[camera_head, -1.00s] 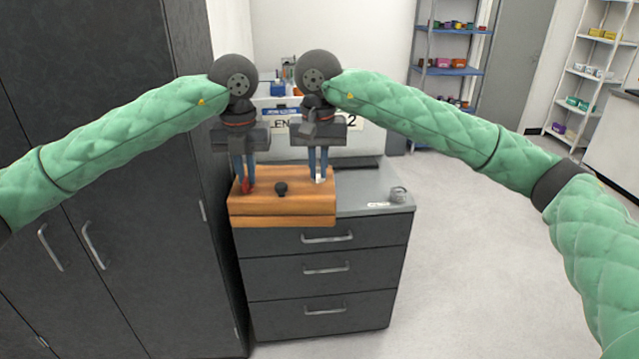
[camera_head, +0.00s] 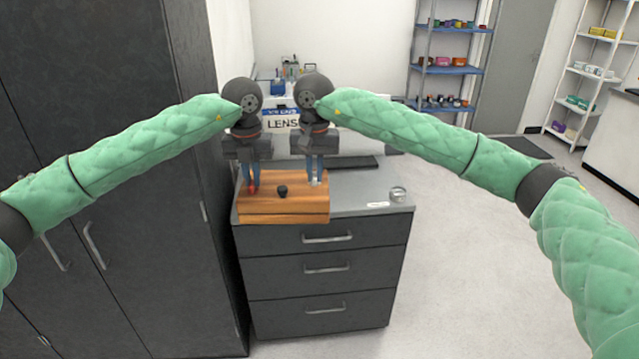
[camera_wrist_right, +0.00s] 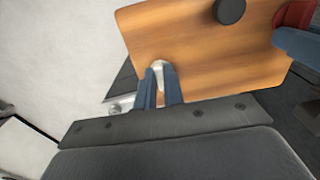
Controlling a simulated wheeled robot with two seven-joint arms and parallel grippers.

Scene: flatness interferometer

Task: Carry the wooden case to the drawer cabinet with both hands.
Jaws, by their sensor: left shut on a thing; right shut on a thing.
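The wooden case (camera_head: 284,208) is an orange-brown box with a dark round knob on top. In the head view it is at the left part of the drawer cabinet's (camera_head: 322,271) grey top, its front close to the cabinet's front edge. I cannot tell whether it rests fully on the top. My left gripper (camera_head: 252,186) is shut on a red handle on the case's left side. My right gripper (camera_head: 315,180) is shut on a pale handle on its right side. In the right wrist view the case (camera_wrist_right: 200,70) shows with the right fingers closed on the pale handle.
A small clear round item (camera_head: 398,194) and a white label (camera_head: 378,204) are on the cabinet top at right. A dark flat strip (camera_head: 350,163) lies at the back. A tall dark cupboard (camera_head: 130,200) stands close at the left. Floor at right is clear.

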